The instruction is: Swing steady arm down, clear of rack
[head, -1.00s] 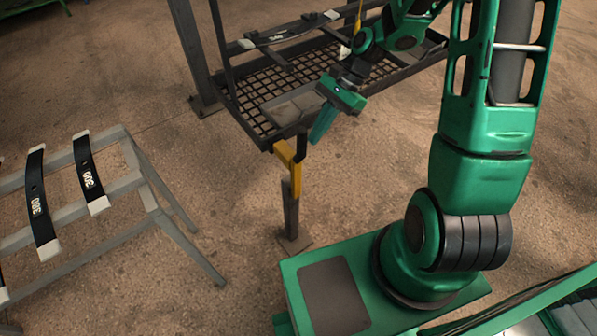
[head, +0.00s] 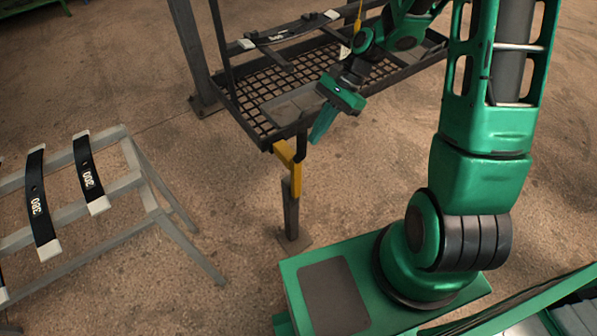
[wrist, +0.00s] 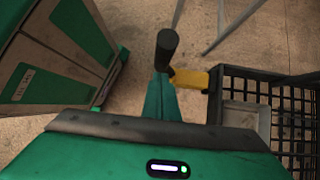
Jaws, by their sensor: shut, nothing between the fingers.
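The steady arm seems to be the yellow bracket (head: 287,155) at the near corner of the dark mesh rack (head: 240,118), with a dark upright bar (head: 291,210) below it, down to a floor plate. My gripper (head: 316,136) is shut and empty, its teal fingers pointing down just right of the yellow bracket. In the wrist view the fingers (wrist: 160,98) point at a dark round-ended bar (wrist: 166,45). The yellow piece (wrist: 190,78) lies just right of it, beside the rack (wrist: 285,100). I cannot tell whether the fingertips touch the bar.
A dark leaf spring (head: 285,36) lies across the back of the mesh rack. Bare floor separates the stand from the rack.

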